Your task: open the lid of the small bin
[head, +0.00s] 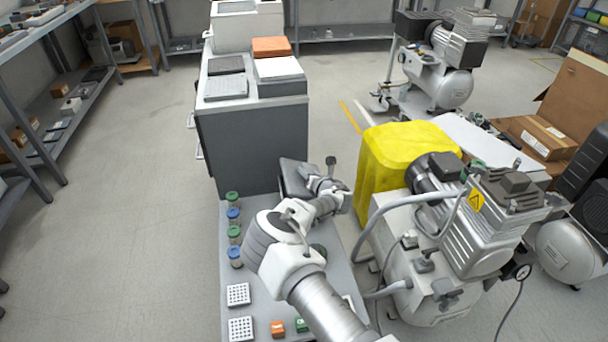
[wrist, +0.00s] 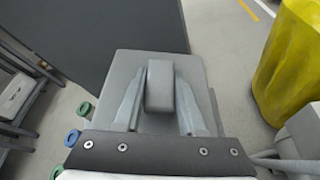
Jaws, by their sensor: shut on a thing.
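The small bin's grey lid (wrist: 125,65) fills the middle of the wrist view, with a raised block-like handle (wrist: 160,88) on it. My gripper (wrist: 160,76) has one finger on each side of this handle and is shut on it. In the head view the lid (head: 292,178) is a dark panel at the far end of the low bench, and it looks tilted. My gripper (head: 312,180) is at its right side there, and my arm partly covers the area. The bin's body is mostly hidden, so the size of any opening cannot be told.
A grey bench (head: 228,273) carries several jars with green and blue caps (head: 233,214) along its left edge, plus white racks (head: 238,294). A dark cabinet (head: 250,145) stands behind. A yellow cover (head: 385,160) and a compressor (head: 440,240) stand close on the right. The left floor is clear.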

